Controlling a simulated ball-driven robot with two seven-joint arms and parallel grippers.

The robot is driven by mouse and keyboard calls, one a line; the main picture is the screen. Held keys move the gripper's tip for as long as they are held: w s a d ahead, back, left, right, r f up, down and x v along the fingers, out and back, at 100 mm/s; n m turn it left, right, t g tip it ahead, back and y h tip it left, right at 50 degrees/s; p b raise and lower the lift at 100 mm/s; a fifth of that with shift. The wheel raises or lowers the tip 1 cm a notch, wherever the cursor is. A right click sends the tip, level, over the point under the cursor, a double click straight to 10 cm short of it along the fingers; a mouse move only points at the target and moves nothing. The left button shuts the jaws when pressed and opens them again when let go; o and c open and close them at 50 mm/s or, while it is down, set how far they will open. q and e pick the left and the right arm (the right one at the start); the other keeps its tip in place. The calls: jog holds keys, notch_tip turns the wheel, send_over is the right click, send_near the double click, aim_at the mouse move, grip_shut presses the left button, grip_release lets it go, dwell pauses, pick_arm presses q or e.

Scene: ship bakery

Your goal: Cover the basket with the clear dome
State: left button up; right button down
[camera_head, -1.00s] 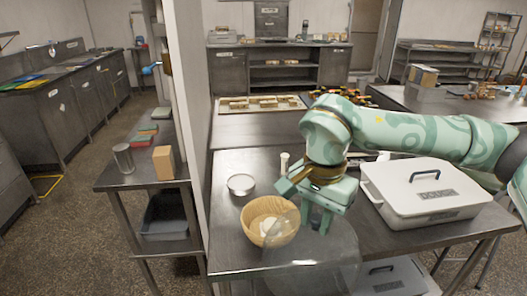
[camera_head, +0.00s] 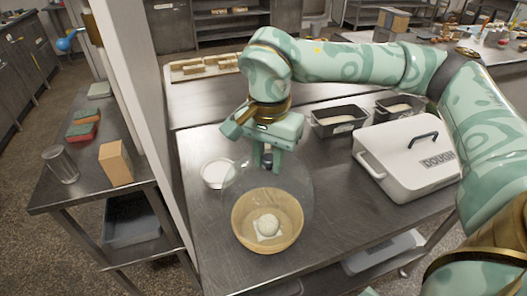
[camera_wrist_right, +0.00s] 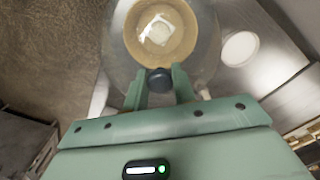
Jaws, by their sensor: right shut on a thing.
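The round wooden basket (camera_head: 244,226) stands on the metal table with a pale dough ball (camera_head: 267,224) on a white cloth inside. My right gripper (camera_head: 266,160) is shut on the dark knob of the clear dome (camera_head: 300,178). The dome is faint in the head view and overlaps the basket's far part. In the right wrist view, the knob (camera_wrist_right: 160,80) sits between the fingers, and the basket (camera_wrist_right: 133,38) shows through the dome. I cannot tell whether the dome's rim touches the basket or table. My left gripper is not in view.
A round white-topped container (camera_head: 217,173) stands just left of the dome. A white lidded dough box (camera_head: 410,155) is at the right, with dark pans (camera_head: 338,121) behind. A wall edge borders the table's left side. The table front right of the basket is clear.

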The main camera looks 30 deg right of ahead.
aim_at(268, 170)
jog(key=shift+f+b, duration=0.3)
jog(key=shift+f, duration=0.25)
notch_tip(268, 170, down, 3)
jog(key=b, duration=0.2)
jog(key=shift+w+r+b, duration=0.1)
jog(key=shift+r+b, duration=0.1)
jog(key=shift+b, duration=0.15)
jog(key=shift+f, duration=0.3)
notch_tip(268, 170, down, 6)
jog(key=b, duration=0.2)
jog(key=shift+f+b, duration=0.2)
jog(key=shift+b, duration=0.2)
jog(key=shift+a+r+p, duration=0.1)
jog(key=shift+r+p, duration=0.05)
jog(key=shift+p, duration=0.15)
jog(key=shift+f, duration=0.25)
